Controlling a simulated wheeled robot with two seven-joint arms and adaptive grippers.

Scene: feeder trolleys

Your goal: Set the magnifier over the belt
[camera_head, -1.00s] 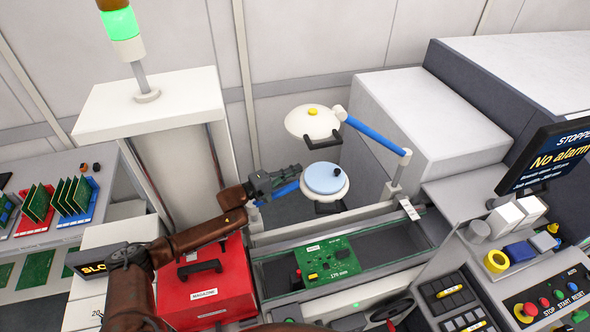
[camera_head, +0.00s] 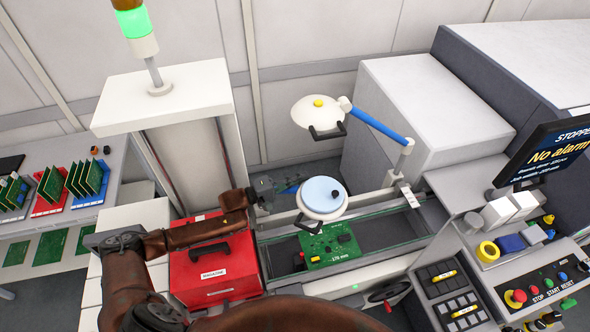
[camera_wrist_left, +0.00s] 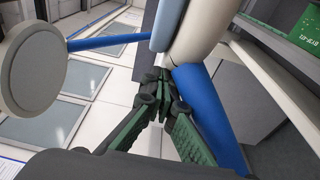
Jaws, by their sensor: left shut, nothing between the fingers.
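The magnifier (camera_head: 322,194), a round pale-blue lens cover in a white rim with black handles, hangs on a blue arm at the belt's back side. In the head view it overlaps the back rail and the far edge of the green board (camera_head: 330,247) on the belt (camera_head: 390,236). My left gripper (camera_head: 268,192) is shut and empty, just left of the magnifier. In the left wrist view its fingertips (camera_wrist_left: 162,82) are close against the white rim (camera_wrist_left: 195,35) and blue arm (camera_wrist_left: 208,110); contact is not certain. My right gripper is out of view.
A red magazine box (camera_head: 215,268) stands under my left arm. A control panel (camera_head: 545,295) and a screen (camera_head: 550,155) are at right.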

